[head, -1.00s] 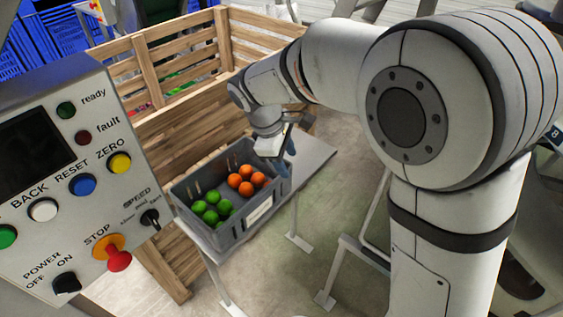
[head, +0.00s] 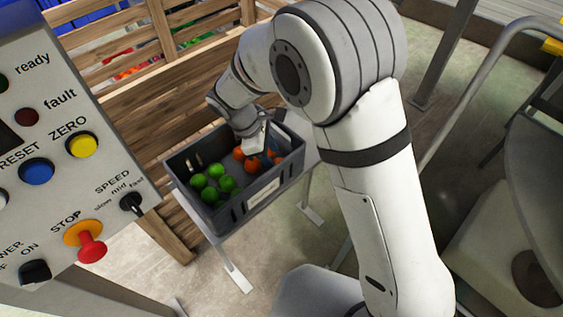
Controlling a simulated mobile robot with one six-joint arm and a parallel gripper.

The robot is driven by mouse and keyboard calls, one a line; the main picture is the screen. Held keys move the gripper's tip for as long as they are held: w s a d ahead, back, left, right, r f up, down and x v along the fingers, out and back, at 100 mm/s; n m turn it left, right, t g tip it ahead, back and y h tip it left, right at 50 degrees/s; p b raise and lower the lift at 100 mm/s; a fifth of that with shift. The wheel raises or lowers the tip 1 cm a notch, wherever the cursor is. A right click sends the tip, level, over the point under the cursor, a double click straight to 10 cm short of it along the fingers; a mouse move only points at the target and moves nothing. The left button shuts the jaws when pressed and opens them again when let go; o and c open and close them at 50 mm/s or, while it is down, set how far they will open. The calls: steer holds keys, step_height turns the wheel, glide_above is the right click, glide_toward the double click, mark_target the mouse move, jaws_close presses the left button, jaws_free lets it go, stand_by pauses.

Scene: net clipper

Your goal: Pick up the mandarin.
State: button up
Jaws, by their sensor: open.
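Several orange mandarins (head: 238,154) lie in the right part of a grey crate (head: 238,208), partly hidden by my gripper. Several green fruits (head: 213,184) lie in the left part of the same crate. My gripper (head: 266,153) points down over the orange fruits, at the crate's right half. Its fingers are at or just above the fruits; I cannot tell whether they touch one. Nothing is seen held. The gripper is open.
The crate stands on a narrow grey stand (head: 231,232). A large wooden bin (head: 140,95) is right behind it. A control panel (head: 70,160) with buttons fills the left side. The floor to the right of the stand is mostly clear.

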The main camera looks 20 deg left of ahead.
mark_target(277, 161)
steer(key=x, duration=0.4)
steer(key=shift+c, duration=0.6)
steer(key=c, duration=0.5)
steer(key=shift+r, duration=0.2)
step_height(277, 161, up, 18)
steer(key=shift+f, duration=0.15)
